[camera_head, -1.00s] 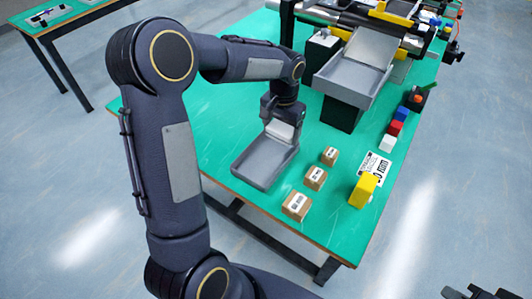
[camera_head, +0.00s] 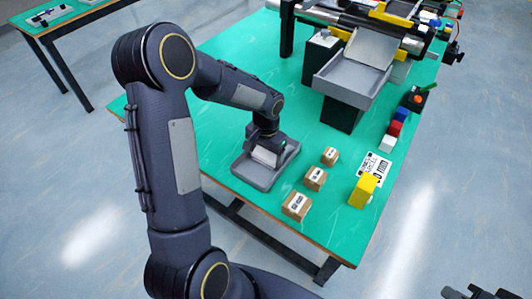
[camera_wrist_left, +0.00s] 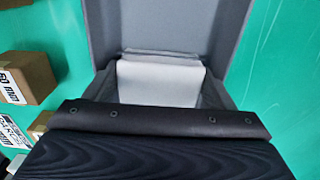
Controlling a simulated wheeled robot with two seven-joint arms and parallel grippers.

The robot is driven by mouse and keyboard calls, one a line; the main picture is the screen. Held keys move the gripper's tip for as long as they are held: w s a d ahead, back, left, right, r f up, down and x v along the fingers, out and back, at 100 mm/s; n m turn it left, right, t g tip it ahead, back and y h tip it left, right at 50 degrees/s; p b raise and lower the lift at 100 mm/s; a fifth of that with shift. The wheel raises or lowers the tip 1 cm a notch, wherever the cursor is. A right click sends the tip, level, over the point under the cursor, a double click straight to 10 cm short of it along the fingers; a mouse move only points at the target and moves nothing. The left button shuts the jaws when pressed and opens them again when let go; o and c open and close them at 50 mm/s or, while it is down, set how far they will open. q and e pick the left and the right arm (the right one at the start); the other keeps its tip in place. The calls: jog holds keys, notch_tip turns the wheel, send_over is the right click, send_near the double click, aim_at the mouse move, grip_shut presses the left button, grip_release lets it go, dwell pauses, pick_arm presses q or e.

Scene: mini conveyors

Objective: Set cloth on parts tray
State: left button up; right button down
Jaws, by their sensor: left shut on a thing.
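My left gripper (camera_head: 267,143) is shut on a folded white cloth (camera_head: 265,157). The gripper and cloth are over the grey parts tray (camera_head: 262,180) at the table's near left edge. In the left wrist view, the cloth (camera_wrist_left: 160,82) hangs below the dark gripper body, with the tray's grey floor and walls (camera_wrist_left: 215,25) around and beyond it. I cannot tell whether the cloth touches the tray floor. My right gripper (camera_head: 476,292) shows only as a dark part at the bottom right corner; its fingers are not clear.
Several small labelled boxes (camera_head: 316,179) stand right of the tray. A yellow block (camera_head: 363,190) and a printed label (camera_head: 375,168) lie further right, with coloured blocks (camera_head: 397,128) behind. A conveyor with a grey chute (camera_head: 352,82) stands at the back.

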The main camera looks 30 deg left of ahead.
aim_at(266, 154)
pick_arm(q)
jog(key=shift+f, duration=0.25)
jog(key=o, duration=0.7)
jog(key=shift+r, duration=0.1)
notch_tip(266, 154, up, 12)
jog(key=s+d+r+n+t+h, duration=0.1)
jog(key=s+r, duration=0.2)
jog(key=s, duration=0.3)
jog(key=s+d+r+t+h, duration=0.1)
jog(key=s+r, duration=0.3)
jog(key=s, duration=0.1)
jog(key=s+d+f+n+t+h, duration=0.1)
jog(key=s+d+t, duration=0.2)
jog(key=s, duration=0.8)
jog(key=shift+d+f+n+t+h, duration=0.3)
jog(key=shift+d+n+h, duration=0.1)
jog(key=shift+d, duration=0.75)
